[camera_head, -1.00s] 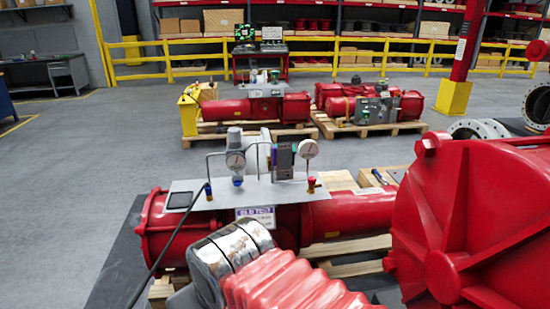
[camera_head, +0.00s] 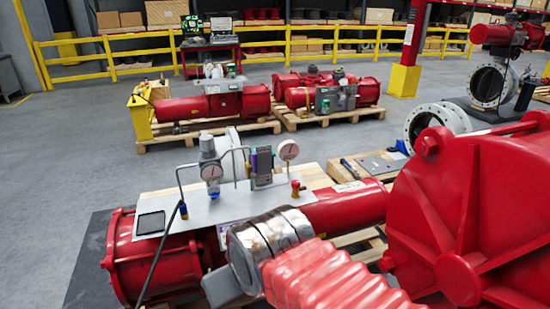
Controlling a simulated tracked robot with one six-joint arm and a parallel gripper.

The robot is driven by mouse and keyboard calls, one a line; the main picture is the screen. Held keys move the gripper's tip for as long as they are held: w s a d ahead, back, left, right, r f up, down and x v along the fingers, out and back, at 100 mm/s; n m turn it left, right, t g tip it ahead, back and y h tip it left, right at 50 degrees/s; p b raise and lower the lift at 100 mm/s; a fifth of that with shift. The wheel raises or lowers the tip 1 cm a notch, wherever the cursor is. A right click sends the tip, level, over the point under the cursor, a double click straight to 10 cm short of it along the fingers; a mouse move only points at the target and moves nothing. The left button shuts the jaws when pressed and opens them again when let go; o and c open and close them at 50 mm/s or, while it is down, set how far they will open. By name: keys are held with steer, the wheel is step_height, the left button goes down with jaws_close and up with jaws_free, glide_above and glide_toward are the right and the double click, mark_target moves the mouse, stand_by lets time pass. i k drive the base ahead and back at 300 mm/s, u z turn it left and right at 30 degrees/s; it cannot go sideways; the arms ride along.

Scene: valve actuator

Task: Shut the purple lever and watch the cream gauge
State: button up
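The panel on the near red actuator carries the gauges and fittings. A small purple part (camera_head: 254,161), likely the purple lever, stands upright by a dark grey block; its exact position is too small to tell. A pale round gauge (camera_head: 288,150), which looks like the cream gauge, stands on a stem right of it; its needle is unreadable. My arm, with scuffed silver joint and red ribbed sleeve, crosses in front of the actuator, below the panel. No gripper fingers show.
A large red ribbed housing (camera_head: 470,215) fills the right foreground. A black cable hangs at the panel's left. A red-topped fitting (camera_head: 296,187) stands at the panel's right end. Other red actuators on pallets (camera_head: 210,131) lie behind. Grey floor is open at the left.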

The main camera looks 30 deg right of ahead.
mark_target(253, 174)
steer(key=z, duration=0.35)
steer(key=i, duration=1.4)
steer(key=u, duration=0.4)
